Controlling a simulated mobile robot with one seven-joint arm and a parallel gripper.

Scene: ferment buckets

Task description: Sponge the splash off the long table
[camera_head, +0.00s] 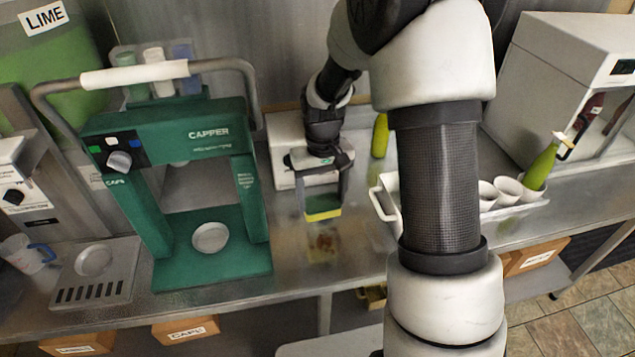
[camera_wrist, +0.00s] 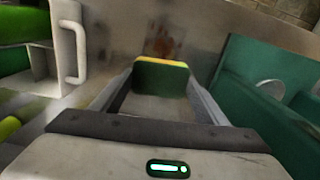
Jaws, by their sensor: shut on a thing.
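My gripper (camera_head: 322,205) is shut on a sponge (camera_head: 323,214) with a green side and a yellow side. The gripper points down and holds the sponge above the long table (camera_head: 290,262). In the wrist view the sponge (camera_wrist: 161,75) sits between the two fingers. A brownish splash (camera_head: 324,244) lies on the steel table top just in front of the sponge. It also shows beyond the sponge in the wrist view (camera_wrist: 163,42). I cannot tell exactly how high the sponge is above the table.
A green capper (camera_head: 205,265) stands left of the gripper. A white tray (camera_head: 386,207) with cups and a green bottle (camera_head: 541,166) is on the right, partly behind my arm. A white box (camera_head: 284,140) stands behind the gripper. The table front around the splash is clear.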

